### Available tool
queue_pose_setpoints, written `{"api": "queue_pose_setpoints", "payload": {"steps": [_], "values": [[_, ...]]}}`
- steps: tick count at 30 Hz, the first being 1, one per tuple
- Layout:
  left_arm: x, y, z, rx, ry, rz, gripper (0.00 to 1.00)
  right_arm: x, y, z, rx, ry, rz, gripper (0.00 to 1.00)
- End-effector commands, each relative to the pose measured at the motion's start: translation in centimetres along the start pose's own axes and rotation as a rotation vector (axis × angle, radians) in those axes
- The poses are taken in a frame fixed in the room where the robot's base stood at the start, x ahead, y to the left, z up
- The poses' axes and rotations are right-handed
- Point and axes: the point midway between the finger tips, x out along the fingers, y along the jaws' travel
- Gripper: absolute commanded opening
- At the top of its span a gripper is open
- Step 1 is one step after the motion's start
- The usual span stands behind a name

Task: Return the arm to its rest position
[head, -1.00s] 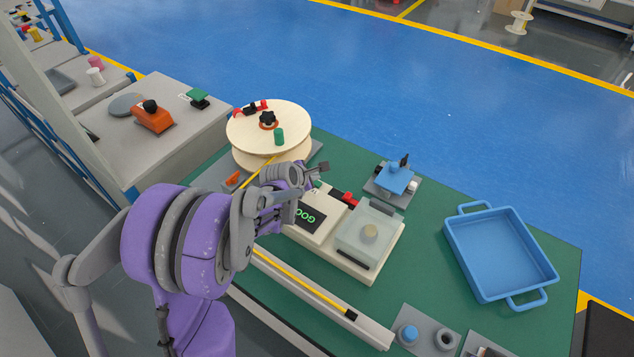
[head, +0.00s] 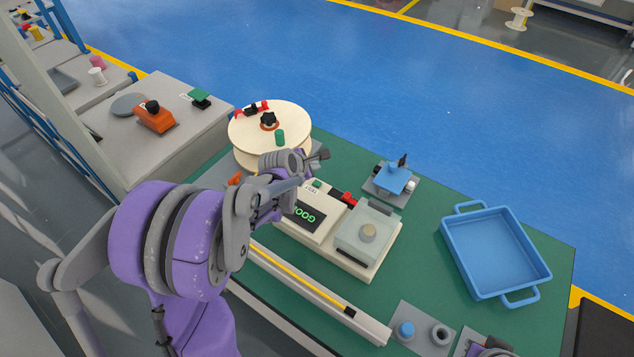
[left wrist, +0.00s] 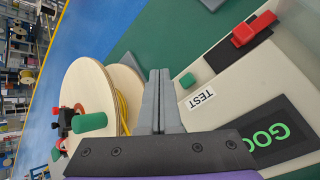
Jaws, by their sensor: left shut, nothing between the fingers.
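My left arm comes in from the left in the head view. Its gripper (head: 322,154) is over the gap between the wooden cable spool (head: 242,123) and the tester box (head: 306,224). In the left wrist view its fingers (left wrist: 160,88) are pressed together and empty. The spool (left wrist: 84,85) stands left of them, with yellow cable around its core. The tester (left wrist: 204,99), with a green button and a lit "GOO…" screen, is right of them. A piece of my right arm (head: 491,346) shows at the bottom right edge; its fingers cannot be made out.
A rail (head: 325,306) with a yellow cable lies along the table's front edge. A blue fixture (head: 392,179) stands behind the tester and a blue tray (head: 494,252) sits at right. Green table (head: 420,240) is bare between tester and tray.

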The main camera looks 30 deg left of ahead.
Motion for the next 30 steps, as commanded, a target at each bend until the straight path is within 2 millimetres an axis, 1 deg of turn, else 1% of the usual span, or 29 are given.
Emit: {"api": "queue_pose_setpoints", "payload": {"steps": [11, 14, 17, 20, 22, 24, 26, 27, 29, 30], "values": [[-0.1, 0.0, 0.1, 0.004, 0.000, -0.001, 0.00, 0.0, 0.0, 0.0, 0.000, 0.000, 0.000, 0.00], [-0.9, -0.7, 0.6, 0.070, 0.003, -0.012, 0.00, 0.0, 0.0, 0.0, 0.000, 0.000, 0.000, 0.00], [-3.0, -2.5, 1.8, 0.253, 0.007, -0.041, 0.00, 0.0, 0.0, 0.0, 0.000, 0.000, 0.000, 0.00], [-6.2, -5.4, 3.0, 0.542, 0.009, -0.089, 0.00, 0.0, 0.0, 0.0, 0.000, 0.000, 0.000, 0.00], [-8.8, -7.7, 3.5, 0.774, 0.004, -0.127, 0.00, 0.0, 0.0, 0.0, 0.000, 0.000, 0.000, 0.00], [-11.2, -10.0, 3.6, 1.007, -0.005, -0.165, 0.00, 0.0, 0.0, 0.0, 0.000, 0.000, 0.000, 0.00], [-13.1, -12.0, 3.5, 1.206, -0.018, -0.196, 0.00, 0.0, 0.0, 0.0, 0.000, 0.000, 0.000, 0.00], [-14.4, -13.3, 3.3, 1.338, -0.028, -0.217, 0.00, 0.0, 0.0, 0.0, 0.000, 0.000, 0.000, 0.00], [-16.2, -15.2, 2.7, 1.533, -0.047, -0.248, 0.00, 0.0, 0.0, 0.0, 0.000, 0.000, 0.000, 0.00], [-17.2, -16.4, 2.3, 1.659, -0.062, -0.266, 0.00, 0.0, 0.0, 0.0, 0.000, 0.000, 0.000, 0.00]]}}
